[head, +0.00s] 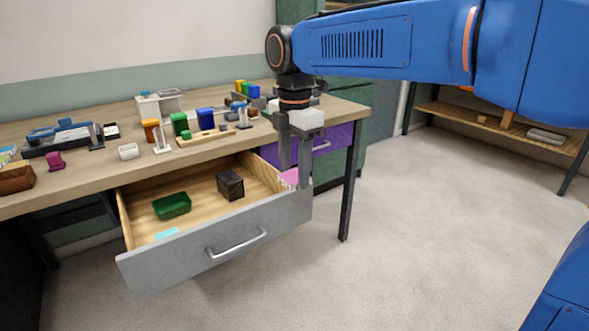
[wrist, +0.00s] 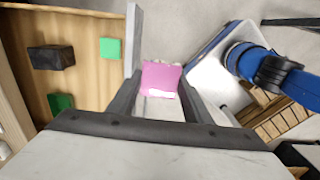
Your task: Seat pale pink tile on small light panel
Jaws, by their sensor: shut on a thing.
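The pale pink tile (head: 289,177) is held between the fingers of my gripper (head: 294,174), near the right end of the open drawer. In the wrist view the pink tile (wrist: 160,76) sits between the two fingertips of my gripper (wrist: 160,88), with a pale bright strip along its lower edge. There it appears just outside the drawer's front board, above the floor and parts of my own body. I cannot make out which thing is the small light panel.
The table (head: 95,165) above carries several coloured blocks and stands. A purple drawer (head: 330,142) is at the right. The floor at the right is clear.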

